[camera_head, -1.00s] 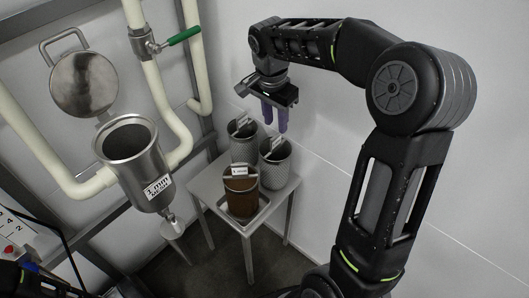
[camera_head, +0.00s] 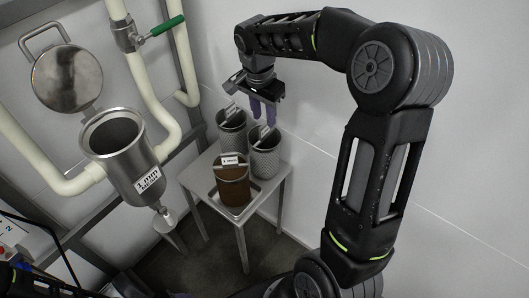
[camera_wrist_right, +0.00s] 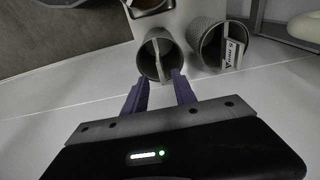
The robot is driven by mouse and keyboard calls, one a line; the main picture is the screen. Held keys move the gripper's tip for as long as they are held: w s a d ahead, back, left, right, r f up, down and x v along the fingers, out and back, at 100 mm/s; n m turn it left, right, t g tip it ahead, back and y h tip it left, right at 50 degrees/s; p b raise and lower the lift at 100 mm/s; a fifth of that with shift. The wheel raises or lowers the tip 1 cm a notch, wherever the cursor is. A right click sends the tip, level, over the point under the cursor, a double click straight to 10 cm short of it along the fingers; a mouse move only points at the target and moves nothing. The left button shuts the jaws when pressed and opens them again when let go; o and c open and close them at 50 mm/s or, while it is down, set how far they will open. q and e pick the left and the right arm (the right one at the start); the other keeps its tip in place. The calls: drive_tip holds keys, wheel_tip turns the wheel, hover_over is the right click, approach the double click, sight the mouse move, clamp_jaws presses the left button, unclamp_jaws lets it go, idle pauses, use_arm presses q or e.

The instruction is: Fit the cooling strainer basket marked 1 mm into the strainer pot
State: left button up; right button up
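The steel strainer pot (camera_head: 137,172) hangs at the left with its mouth open and its round lid (camera_head: 67,78) swung up. Its front label seems to read 1 mm. Three strainer baskets are on a small table: a brown-sided one (camera_head: 233,192) in front with a white tag, a grey one (camera_head: 266,163) at the right, and a grey one (camera_head: 231,138) at the back. The tag writing is too small to read surely. My right gripper (camera_head: 264,119) is open and empty, its purple fingers above the right grey basket, which also shows between the fingertips in the right wrist view (camera_wrist_right: 155,62).
The small steel table (camera_head: 196,184) stands close to the white wall. Cream pipes (camera_head: 150,90) and a green-handled valve (camera_head: 167,26) are near the pot. In the right wrist view, a tagged basket (camera_wrist_right: 208,45) stands right beside the one at the fingers.

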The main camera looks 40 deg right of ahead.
sight(264, 124)
drive_tip(key=f, duration=0.5)
drive_tip(key=shift+w+d, duration=0.15)
drive_tip(key=shift+d, duration=0.05)
clamp_jaws()
idle(0.5)
idle(1.1)
